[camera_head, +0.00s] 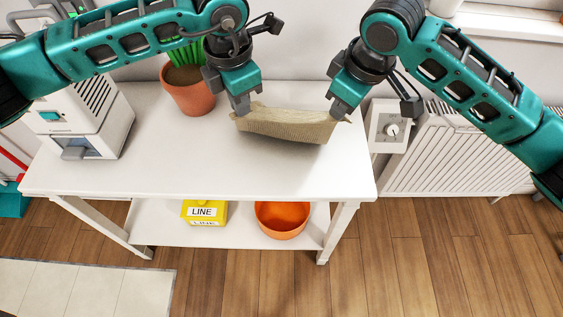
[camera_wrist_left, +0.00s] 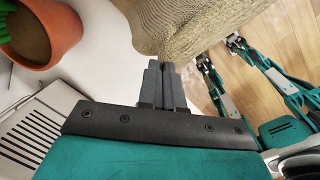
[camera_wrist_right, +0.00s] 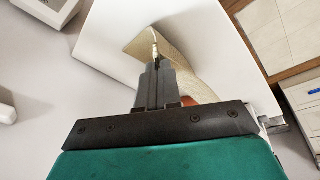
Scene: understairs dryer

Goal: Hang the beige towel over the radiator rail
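The beige towel (camera_head: 286,124) hangs stretched between my two grippers above the white table, sagging slightly. My left gripper (camera_head: 242,108) is shut on its left upper corner; the towel also shows in the left wrist view (camera_wrist_left: 195,25), beyond the closed fingers (camera_wrist_left: 162,75). My right gripper (camera_head: 340,112) is shut on its right upper corner. In the right wrist view the shut fingers (camera_wrist_right: 157,75) pinch a thin edge of the towel (camera_wrist_right: 185,60). The white ribbed radiator (camera_head: 450,150) stands right of the table, partly behind my right arm. I cannot make out its rail clearly.
The white table (camera_head: 110,175) has a potted plant (camera_head: 190,92) and a white machine (camera_head: 85,120) at its left. A box with a dial (camera_head: 388,127) sits between table and radiator. A yellow box (camera_head: 203,213) and orange bowl (camera_head: 282,220) are on the lower shelf.

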